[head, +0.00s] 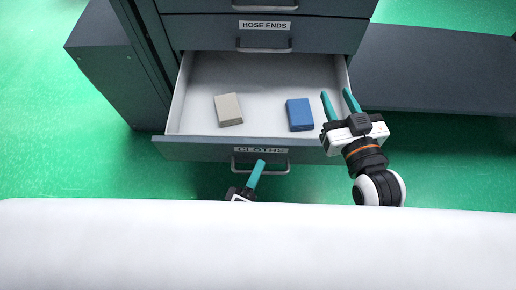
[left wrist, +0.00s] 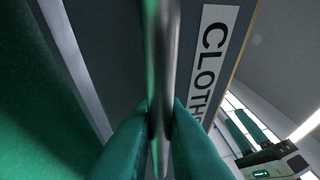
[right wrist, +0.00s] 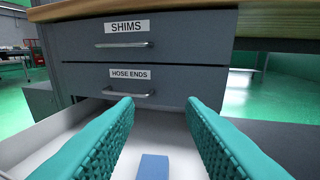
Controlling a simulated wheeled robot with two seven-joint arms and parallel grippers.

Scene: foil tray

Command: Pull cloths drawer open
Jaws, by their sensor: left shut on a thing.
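The drawer labelled CLOTHS (head: 190,149) stands pulled out from the dark cabinet, its inside showing in the head view. Its metal handle (head: 277,172) is on the front, below the label. My left gripper (head: 259,165) is at this handle; in the left wrist view its teal fingers are shut on the handle bar (left wrist: 161,70), with the CLOTHS label (left wrist: 213,50) beside it. My right gripper (head: 337,97) is open and empty over the drawer's right side; in the right wrist view its fingers (right wrist: 160,115) are spread apart.
In the drawer lie a beige block (head: 228,109) and a blue block (head: 299,114), apart. The HOSE ENDS drawer (head: 320,33) above is shut, as is the SHIMS drawer (right wrist: 180,40). A dark low shelf (head: 440,70) is at right. A white surface (head: 250,245) fills the front.

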